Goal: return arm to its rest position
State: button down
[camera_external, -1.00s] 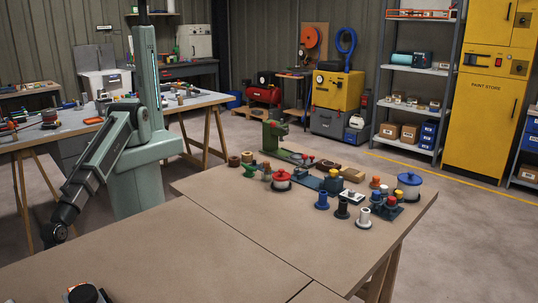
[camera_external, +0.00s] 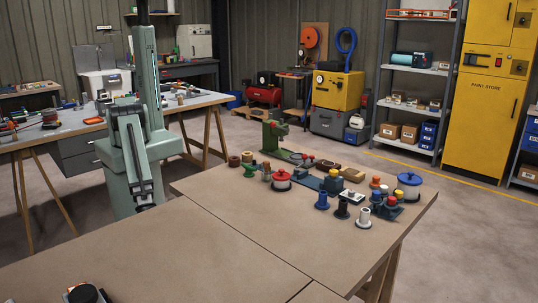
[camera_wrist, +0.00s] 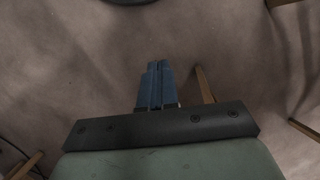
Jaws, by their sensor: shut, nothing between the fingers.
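My gripper (camera_wrist: 154,85) shows in the wrist view as two blue fingers pressed together, shut with nothing between them. It points down over bare concrete floor. In the external view my arm is folded down close against its green column, and its dark wrist end (camera_external: 146,206) hangs just beyond the left edge of the near worktable (camera_external: 235,225). The fingers themselves are hidden in that view.
On the near worktable stand a red-topped spool (camera_external: 281,180), a blue-lidded pot (camera_external: 409,186), a green vise (camera_external: 275,135) and several small spools at the far right. The table's middle is clear. Another loaded bench (camera_external: 70,128) stands behind my arm.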

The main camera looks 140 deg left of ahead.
jog(key=s+a+n+g+h, duration=0.1)
jog(key=s+a+n+g, duration=0.3)
jog(key=s+a, duration=0.5)
jog(key=s+f, duration=0.1)
jog(key=s, duration=0.3)
jog(key=shift+s+a, duration=0.2)
jog(key=shift+a, duration=0.15)
